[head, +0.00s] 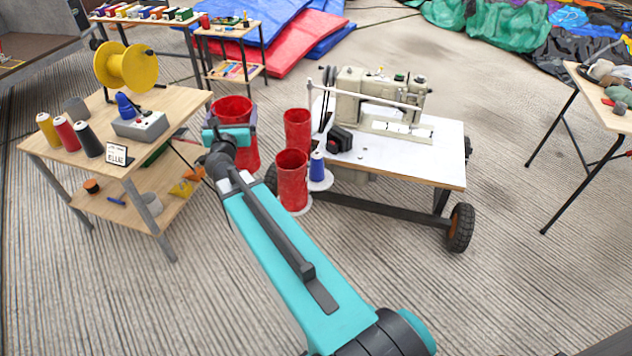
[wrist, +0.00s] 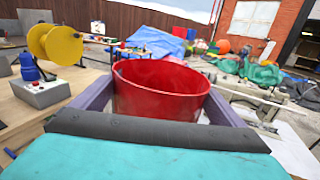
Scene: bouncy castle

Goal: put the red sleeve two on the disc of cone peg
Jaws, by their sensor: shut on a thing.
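My gripper (head: 231,112) is shut on a red sleeve (head: 234,150), an open-topped cylinder held upright between the left table and the sewing cart. In the wrist view the sleeve (wrist: 160,92) sits between my two grey-purple fingers, its open mouth upward. Two more red sleeves stand right of it in the head view: a rear one (head: 297,122) and a front one (head: 291,178). A blue thread cone (head: 317,165) stands beside the front sleeve on a white disc (head: 322,184) at the cart's side. Another pale disc rim shows under the front sleeve. I see no number on the sleeves.
The cart (head: 400,160) carries a sewing machine (head: 385,95) and has wheels. The left table (head: 75,150) holds a yellow reel (head: 125,67), several thread cones and a control box (head: 140,127). A right table (head: 600,100) stands farther off. The floor in front is clear.

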